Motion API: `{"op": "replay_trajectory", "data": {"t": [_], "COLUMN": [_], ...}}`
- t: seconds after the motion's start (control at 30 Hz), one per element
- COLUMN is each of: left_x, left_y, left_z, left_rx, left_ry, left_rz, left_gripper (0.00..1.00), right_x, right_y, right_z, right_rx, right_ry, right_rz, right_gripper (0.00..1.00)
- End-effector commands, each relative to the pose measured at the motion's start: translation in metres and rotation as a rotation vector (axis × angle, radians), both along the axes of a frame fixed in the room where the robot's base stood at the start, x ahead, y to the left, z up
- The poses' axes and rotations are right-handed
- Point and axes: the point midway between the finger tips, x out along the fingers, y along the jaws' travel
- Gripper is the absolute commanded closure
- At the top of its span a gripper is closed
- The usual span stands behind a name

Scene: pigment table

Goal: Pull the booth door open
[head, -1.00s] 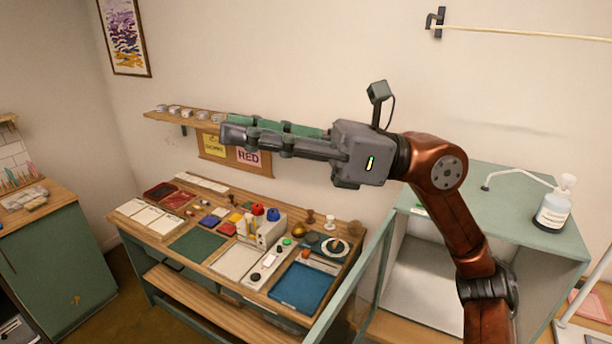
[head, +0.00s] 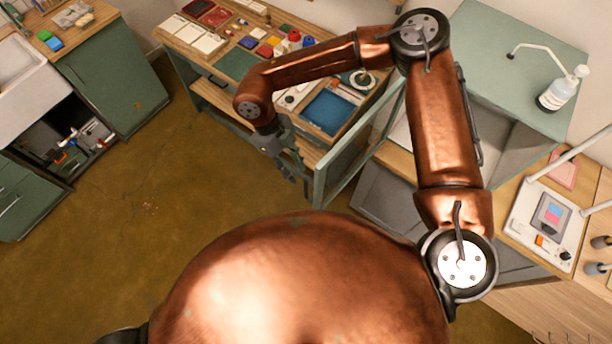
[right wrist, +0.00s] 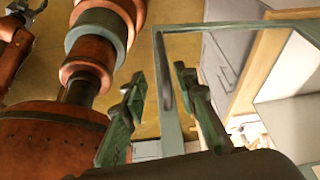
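The booth (head: 500,60) is a green box at the right of the head view. Its green-framed door (head: 345,165) stands swung out from the booth's front, toward the lower left. My right gripper (head: 297,172) points down beside the door's outer edge. In the right wrist view its two fingers (right wrist: 160,88) are spread, one on each side of the door's upright edge post (right wrist: 172,120). A dark handle (right wrist: 166,80) shows on this post, between the fingers. I see no clear grip on it; contact is hard to judge.
A worktable with blocks and a blue tray (head: 333,112) stands behind the gripper. A pump bottle (head: 562,90) is on the booth's top. Open brown floor (head: 190,200) lies at left.

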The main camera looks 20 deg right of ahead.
Motion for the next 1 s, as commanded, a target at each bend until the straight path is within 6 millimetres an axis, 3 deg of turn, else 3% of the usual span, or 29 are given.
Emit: {"op": "replay_trajectory", "data": {"t": [0.53,0.93,1.0], "left_x": [0.001,0.001,0.001], "left_y": [0.0,-0.001,-0.001], "left_z": [0.023,0.025,0.025], "left_rx": [0.0,-0.001,-0.001], "left_ry": [-0.001,-0.001,-0.001], "left_rz": [0.0,0.0,0.0], "left_gripper": [0.6,0.6,0.6], "right_x": [-0.02,-0.022,-0.022], "right_y": [-0.025,-0.027,-0.027], "right_z": [-0.064,-0.074,-0.073], "right_rx": [-0.026,-0.024,-0.024], "right_ry": [0.004,0.003,0.003], "right_rz": [-0.002,-0.002,-0.002], "right_gripper": [0.73,0.73,0.77]}}
